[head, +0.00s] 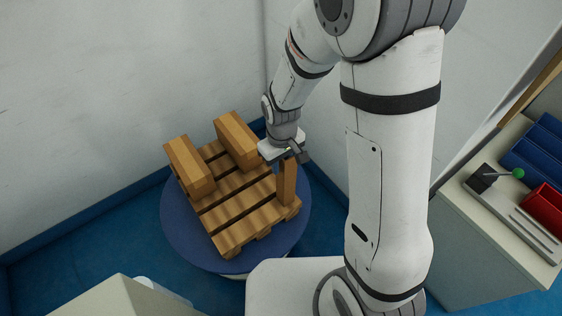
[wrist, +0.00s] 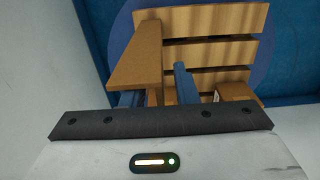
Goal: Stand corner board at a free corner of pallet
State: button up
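The corner board (head: 287,183) is a tall brown angle piece. It stands upright at the right corner of the wooden pallet (head: 232,238) in the head view. The board (wrist: 137,68) also shows in the wrist view, left of centre, beside the pallet slats (wrist: 215,52). My gripper (head: 293,155) is at the board's top end. In the wrist view its two blue fingers (wrist: 158,90) straddle the board's edge. A gap shows between the board and the right finger, so the gripper looks open.
Two brown cartons (head: 191,166) (head: 238,140) sit on the pallet's far side. The pallet rests on a round blue turntable (head: 183,232) near the wall corner. A bench (head: 480,215) at right holds a green-knobbed lever, a red bin (head: 545,207) and blue bins (head: 537,150).

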notch_tip(320, 180, up, 12)
jog(key=p, duration=0.2)
jog(key=shift+r+p, duration=0.15)
jog(key=shift+p, duration=0.15)
jog(key=s+d+r+m+t, duration=0.1)
jog(key=s+d+r+m, duration=0.2)
jog(key=s+d+r, duration=0.1)
jog(key=s+d+r+m+t, duration=0.1)
jog(key=s+d+r+m, duration=0.2)
jog(key=s+d, duration=0.3)
jog(key=d+r, duration=0.1)
jog(key=d, duration=0.2)
jog(key=shift+s+d+r+m, duration=0.3)
jog(key=shift+r+m, duration=0.05)
jog(key=shift+m, duration=0.05)
jog(key=shift+r, duration=0.1)
